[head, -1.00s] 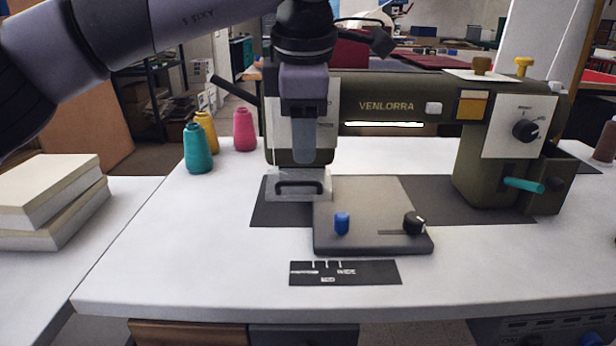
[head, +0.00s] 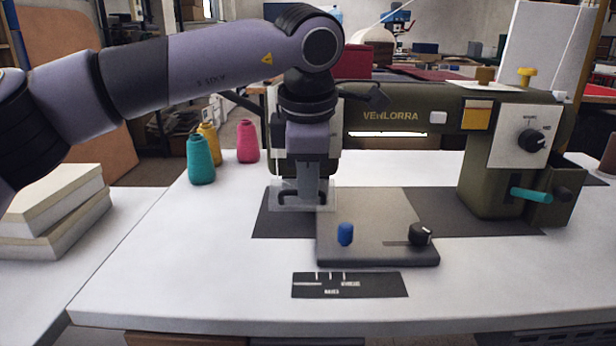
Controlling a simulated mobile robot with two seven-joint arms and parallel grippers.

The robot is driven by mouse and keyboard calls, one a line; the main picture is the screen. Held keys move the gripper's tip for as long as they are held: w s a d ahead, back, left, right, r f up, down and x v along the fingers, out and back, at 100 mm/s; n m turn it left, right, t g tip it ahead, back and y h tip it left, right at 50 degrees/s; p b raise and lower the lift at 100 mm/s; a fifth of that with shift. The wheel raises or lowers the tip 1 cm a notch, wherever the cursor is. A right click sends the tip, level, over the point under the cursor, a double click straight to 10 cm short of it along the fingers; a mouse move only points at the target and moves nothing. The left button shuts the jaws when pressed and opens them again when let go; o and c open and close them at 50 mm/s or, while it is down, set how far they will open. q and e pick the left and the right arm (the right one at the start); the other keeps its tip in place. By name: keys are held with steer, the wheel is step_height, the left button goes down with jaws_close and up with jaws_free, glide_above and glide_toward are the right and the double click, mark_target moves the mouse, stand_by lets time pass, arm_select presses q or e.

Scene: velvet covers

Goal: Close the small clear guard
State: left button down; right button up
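The small clear guard (head: 274,200) is a see-through panel low at the needle end of the dark green sewing machine (head: 388,98). A dark handle (head: 287,194) shows on it. My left gripper (head: 309,200) points down at the guard, its fingertips overlapping the right part of the handle in the head view. The fingers line up as one grey column, so I cannot tell whether they are open or shut, or whether they touch the handle. The gripper hides the needle area. My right gripper is not in view.
A grey plate (head: 370,215) with a blue knob (head: 345,234) and a black knob (head: 420,234) lies right of the guard. The front of the white table (head: 180,280) is mostly clear.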

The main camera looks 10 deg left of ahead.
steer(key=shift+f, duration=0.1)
